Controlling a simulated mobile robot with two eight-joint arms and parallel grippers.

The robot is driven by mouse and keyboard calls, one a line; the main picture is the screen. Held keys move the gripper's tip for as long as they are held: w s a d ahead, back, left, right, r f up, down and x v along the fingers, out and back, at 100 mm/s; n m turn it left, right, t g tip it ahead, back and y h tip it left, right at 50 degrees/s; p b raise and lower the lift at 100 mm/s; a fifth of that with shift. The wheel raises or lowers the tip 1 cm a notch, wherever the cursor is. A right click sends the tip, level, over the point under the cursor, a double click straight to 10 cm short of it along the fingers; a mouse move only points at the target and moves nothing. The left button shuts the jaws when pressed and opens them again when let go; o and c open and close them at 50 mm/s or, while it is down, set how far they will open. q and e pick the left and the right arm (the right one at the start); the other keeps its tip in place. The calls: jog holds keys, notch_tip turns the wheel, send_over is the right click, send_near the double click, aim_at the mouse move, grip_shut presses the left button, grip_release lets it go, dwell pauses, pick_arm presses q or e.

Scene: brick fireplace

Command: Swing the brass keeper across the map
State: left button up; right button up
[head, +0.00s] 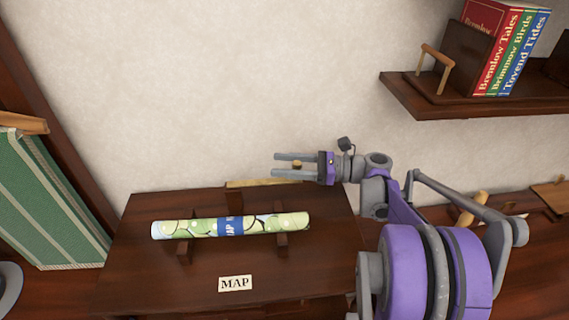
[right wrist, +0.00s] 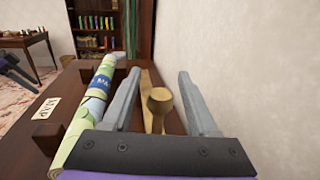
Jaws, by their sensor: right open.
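The rolled map (head: 190,228) lies level across two wooden rests on a dark wooden stand (head: 190,285). It is pale green with a blue band, and it runs along the left in the right wrist view (right wrist: 97,85). The brass keeper (head: 250,183) is a flat bar behind the map, near the wall. Its upright knob shows in the right wrist view (right wrist: 158,103). My right gripper (head: 274,165) is open, with the knob between its fingers and a gap visible on each side.
A MAP label (head: 235,283) is on the stand in front of the map. A wall shelf (head: 480,107) with several books hangs at the upper right. The plain wall (head: 220,80) rises close behind the keeper. A green striped panel (head: 45,205) stands at the left.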

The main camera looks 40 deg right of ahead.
grip_shut()
dwell(1.4)
